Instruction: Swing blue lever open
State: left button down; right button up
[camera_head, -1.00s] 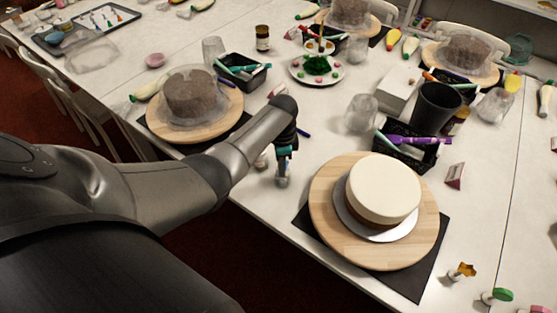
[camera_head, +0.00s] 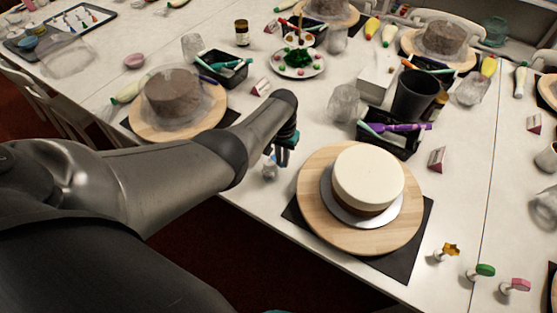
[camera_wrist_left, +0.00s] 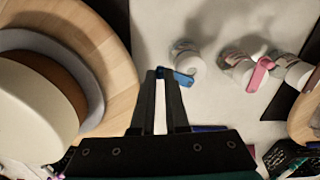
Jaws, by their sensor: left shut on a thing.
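The blue lever (camera_wrist_left: 183,79) sits at the side of a small white and clear piece (camera_wrist_left: 187,56) in the left wrist view. In the head view my left gripper (camera_head: 277,160) points down at the table edge, left of the cake turntable. The small piece (camera_head: 270,171) shows there beside the fingers, but the lever is too small to make out.
A white cake (camera_head: 368,176) on a wooden turntable (camera_head: 318,220) stands close to the right of my left gripper. A pink lever (camera_wrist_left: 260,73) on a similar piece is nearby. A black caddy with pens (camera_head: 385,143) stands behind. The table's front edge is close.

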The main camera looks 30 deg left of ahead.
pick_arm(q)
jog(key=shift+w+d+n+b, duration=0.1)
jog(key=shift+w+n+b, duration=0.3)
jog(key=shift+n, duration=0.65)
jog(key=shift+w+d+n+b, duration=0.1)
jog(key=shift+w+n+b, duration=0.25)
jog(key=shift+n, duration=0.7)
jog(key=c, duration=0.9)
grip_release()
jog(key=shift+w, duration=0.1)
notch_tip(320, 180, up, 15)
jog(key=p, duration=0.7)
jog(key=shift+a+r+p, duration=0.1)
jog(key=shift+p, duration=0.2)
